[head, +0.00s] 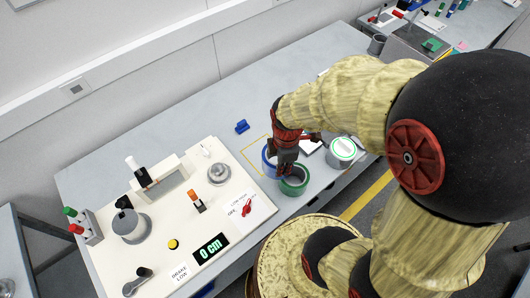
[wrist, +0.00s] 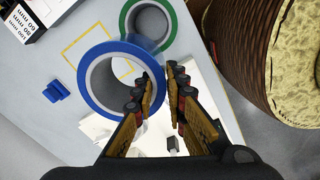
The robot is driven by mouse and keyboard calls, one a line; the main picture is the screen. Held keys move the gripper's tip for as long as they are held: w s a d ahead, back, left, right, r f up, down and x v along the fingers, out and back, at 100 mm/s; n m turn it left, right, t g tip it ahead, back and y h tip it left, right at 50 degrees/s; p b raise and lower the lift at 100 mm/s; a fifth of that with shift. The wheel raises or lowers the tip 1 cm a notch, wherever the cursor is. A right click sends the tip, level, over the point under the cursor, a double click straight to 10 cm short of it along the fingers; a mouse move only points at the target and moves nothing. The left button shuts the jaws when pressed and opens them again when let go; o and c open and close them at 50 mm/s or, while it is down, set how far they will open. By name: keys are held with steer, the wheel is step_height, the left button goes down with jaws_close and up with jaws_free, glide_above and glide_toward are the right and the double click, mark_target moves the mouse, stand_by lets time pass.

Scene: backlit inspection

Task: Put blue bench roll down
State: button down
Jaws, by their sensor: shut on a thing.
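The blue bench roll (head: 266,163) is a wide ring held at its side wall by my gripper (head: 284,167). In the wrist view the blue roll (wrist: 81,78) fills the left of the fingers, and my gripper (wrist: 164,85) is shut with its wall between the fingertips. The roll looks closer to the camera than the green roll (wrist: 174,24) and overlaps part of it; its exact height above the bench cannot be told. A yellow outlined square (head: 243,152) on the bench lies just behind and left of the blue roll, partly covered by it.
The green roll (head: 294,188) stands right beside my gripper, near the bench's front edge. A small blue block (head: 242,127) lies behind left. A white tin with a green-ringed lid (head: 343,149) is on the right. A cream panel (head: 222,222) with instruments takes up the left.

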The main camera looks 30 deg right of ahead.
steer(key=w+f, duration=0.4)
steer(key=w+d+f+b, duration=0.1)
steer(key=w+f, duration=0.3)
steer(key=w+f+b, duration=0.1)
steer(key=w+f, duration=0.3)
steer(key=w, duration=0.1)
steer(key=shift+d+f, duration=0.35)
steer(key=c, duration=2.3)
jaws_free()
steer(key=shift+f, duration=0.15)
steer(key=o, duration=0.4)
steer(key=shift+o, duration=0.5)
